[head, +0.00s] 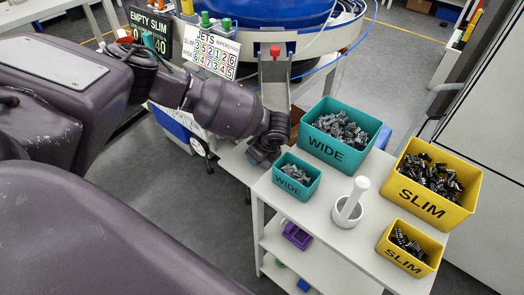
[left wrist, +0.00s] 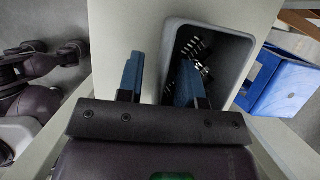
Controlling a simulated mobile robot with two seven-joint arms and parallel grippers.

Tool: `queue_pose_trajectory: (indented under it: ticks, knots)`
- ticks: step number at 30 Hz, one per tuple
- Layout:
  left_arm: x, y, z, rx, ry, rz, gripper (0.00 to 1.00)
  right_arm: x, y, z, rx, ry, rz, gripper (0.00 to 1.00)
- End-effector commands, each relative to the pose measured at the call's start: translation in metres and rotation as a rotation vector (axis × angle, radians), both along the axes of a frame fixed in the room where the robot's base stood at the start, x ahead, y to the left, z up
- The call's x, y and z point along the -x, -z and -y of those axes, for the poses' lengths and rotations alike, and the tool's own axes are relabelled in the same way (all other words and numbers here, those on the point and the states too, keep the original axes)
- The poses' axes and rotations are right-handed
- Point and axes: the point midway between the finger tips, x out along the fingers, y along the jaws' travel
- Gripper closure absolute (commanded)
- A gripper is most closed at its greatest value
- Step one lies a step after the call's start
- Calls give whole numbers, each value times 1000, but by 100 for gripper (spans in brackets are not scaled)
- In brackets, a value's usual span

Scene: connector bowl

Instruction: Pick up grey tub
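The grey tub (left wrist: 243,62) shows in the left wrist view, standing on a pale surface with several dark and shiny metal pieces inside. My left gripper (left wrist: 158,82) is open above it. One blue finger is outside the tub's left wall and the other is over its inside, so the near-left wall lies between them. I cannot tell whether either finger touches the wall. In the head view the left gripper (head: 260,155) is mostly hidden by its own wrist, and I cannot make out the grey tub there. My right gripper is not in view.
A white cart (head: 316,222) holds two teal WIDE bins (head: 334,150) (head: 296,187), two yellow SLIM bins (head: 420,205) (head: 402,264) and a white mortar with pestle (head: 350,205). A metal chute (head: 275,85) stands behind my wrist. A blue box (left wrist: 285,88) is right of the tub.

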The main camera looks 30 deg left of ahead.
Motion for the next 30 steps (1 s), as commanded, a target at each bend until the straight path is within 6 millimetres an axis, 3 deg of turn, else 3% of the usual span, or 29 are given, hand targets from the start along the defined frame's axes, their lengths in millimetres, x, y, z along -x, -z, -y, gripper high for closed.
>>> queue_pose_trajectory:
  ticks: [12,18,30]
  knots:
    - [-1,4,-2,-1,0,1,69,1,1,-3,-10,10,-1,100]
    - [-1,4,-2,-1,0,1,99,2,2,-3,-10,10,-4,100]
    - [2,3,-3,-1,1,2,100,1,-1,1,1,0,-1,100]
